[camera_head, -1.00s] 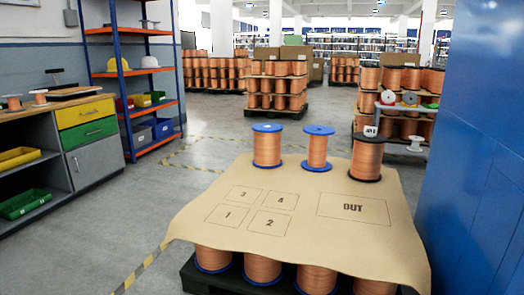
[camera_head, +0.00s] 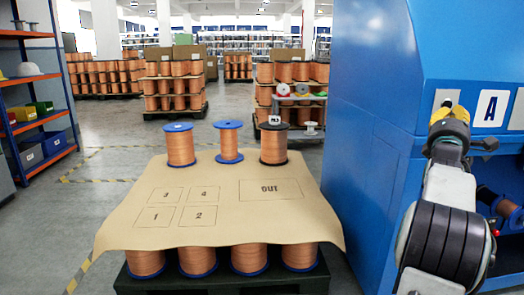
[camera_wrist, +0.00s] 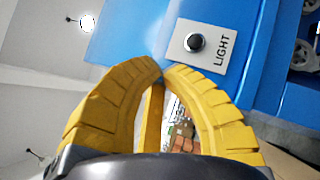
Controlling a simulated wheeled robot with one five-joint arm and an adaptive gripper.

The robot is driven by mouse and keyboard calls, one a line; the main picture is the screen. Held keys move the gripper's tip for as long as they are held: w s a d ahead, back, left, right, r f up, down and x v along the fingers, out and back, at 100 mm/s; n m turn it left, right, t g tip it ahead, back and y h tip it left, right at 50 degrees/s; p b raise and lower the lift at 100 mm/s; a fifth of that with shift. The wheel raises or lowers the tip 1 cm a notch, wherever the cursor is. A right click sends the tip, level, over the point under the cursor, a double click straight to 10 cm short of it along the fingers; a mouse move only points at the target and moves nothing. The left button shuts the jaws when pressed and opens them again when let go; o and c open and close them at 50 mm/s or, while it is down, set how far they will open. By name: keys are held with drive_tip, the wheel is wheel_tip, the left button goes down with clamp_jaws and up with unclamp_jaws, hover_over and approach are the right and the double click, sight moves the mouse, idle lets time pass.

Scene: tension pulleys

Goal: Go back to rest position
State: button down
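My gripper (camera_head: 449,108) shows at the right in the head view, at the end of my raised arm, in front of the blue machine (camera_head: 380,75). In the wrist view its yellow fingers (camera_wrist: 161,78) curve together and their tips meet or nearly meet, with nothing seen between them. A white plate marked LIGHT with a black button (camera_wrist: 195,42) is on the blue machine just beyond the fingertips. I cannot tell how far the fingers are from it.
A brown sheet (camera_head: 215,225) with squares marked 1 to 4 and OUT covers a pallet of copper spools. Two blue-flanged spools (camera_head: 181,147) and a black-flanged spool (camera_head: 274,143) stand at its back edge. A shelf rack (camera_head: 30,90) stands left. Grey floor is open between.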

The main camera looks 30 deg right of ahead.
drive_tip(key=w+a+r+m+t+y+p, duration=0.1)
drive_tip(key=w+a+r+y+p, duration=0.25)
drive_tip(key=w+a+p, duration=0.35)
drive_tip(key=w+a+r+m+t+y+p, duration=0.1)
drive_tip(key=w+a+r+m+y+p, duration=0.25)
drive_tip(key=a, duration=0.55)
drive_tip(key=a+g+y+p, duration=0.1)
drive_tip(key=a+y+p, duration=0.5)
drive_tip(key=a+p, duration=0.75)
drive_tip(key=s+a+m+g+y+p, duration=0.1)
drive_tip(key=s+a+g+y+p, duration=0.2)
drive_tip(key=a, duration=0.5)
drive_tip(key=s+a+m+y+p, duration=0.1)
drive_tip(key=s+a+m+p, duration=0.2)
drive_tip(key=a, duration=0.5)
drive_tip(key=s+a+m+g+y+p, duration=0.1)
drive_tip(key=s+a+g+p, duration=0.1)
drive_tip(key=s+a+p, duration=0.3)
drive_tip(key=s+a+g+y+p, duration=0.1)
drive_tip(key=s+a+g+p, duration=0.2)
drive_tip(key=s, duration=1.1)
drive_tip(key=a+p, duration=0.3)
drive_tip(key=shift+a+r+m, duration=0.2)
drive_tip(key=shift+m, duration=0.15)
drive_tip(key=shift+d, duration=0.15)
